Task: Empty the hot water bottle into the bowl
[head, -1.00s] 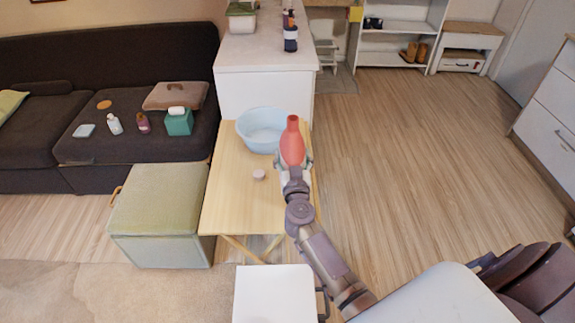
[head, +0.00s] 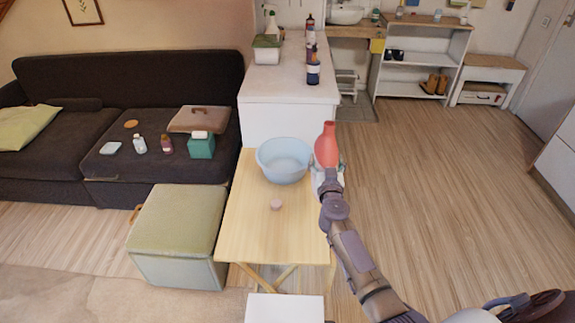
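The red hot water bottle (head: 327,150) is upright, its narrow neck pointing up. My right gripper (head: 328,172) is shut around its lower part. The bottle is at the right of the light blue bowl (head: 284,171), near the right edge of the wooden table. Its height above the table is hard to tell. The bowl stands at the table's far end, and no contents can be made out in it. A small pinkish round piece (head: 276,204), perhaps the stopper, lies on the table in front of the bowl. My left gripper is out of view.
The folding wooden table (head: 250,235) is otherwise bare. A white cabinet (head: 287,124) with bottles on top stands just behind it. A green ottoman (head: 180,222) and a dark sofa (head: 60,165) are at the left. The wooden floor (head: 430,190) to the right is open.

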